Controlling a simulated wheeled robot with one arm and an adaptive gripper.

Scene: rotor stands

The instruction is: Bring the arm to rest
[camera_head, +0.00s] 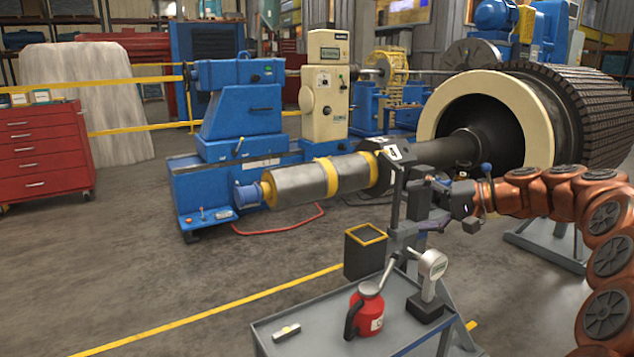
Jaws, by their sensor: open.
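My copper-coloured arm (560,190) comes in from the right and bends back toward the middle of the picture. My gripper (432,205) is at its left end, close in the picture to a grey upright stand (397,205) in front of the rotor shaft. The gripper is open, and I see nothing held in it. It is small and dark here, and I cannot tell whether it touches the stand.
Below is a grey cart top (310,325) with a red oil can (366,312), a gauge on a block (430,280) and a small level (287,331). A large rotor (580,120) stands behind the arm. Open floor (130,270) lies left.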

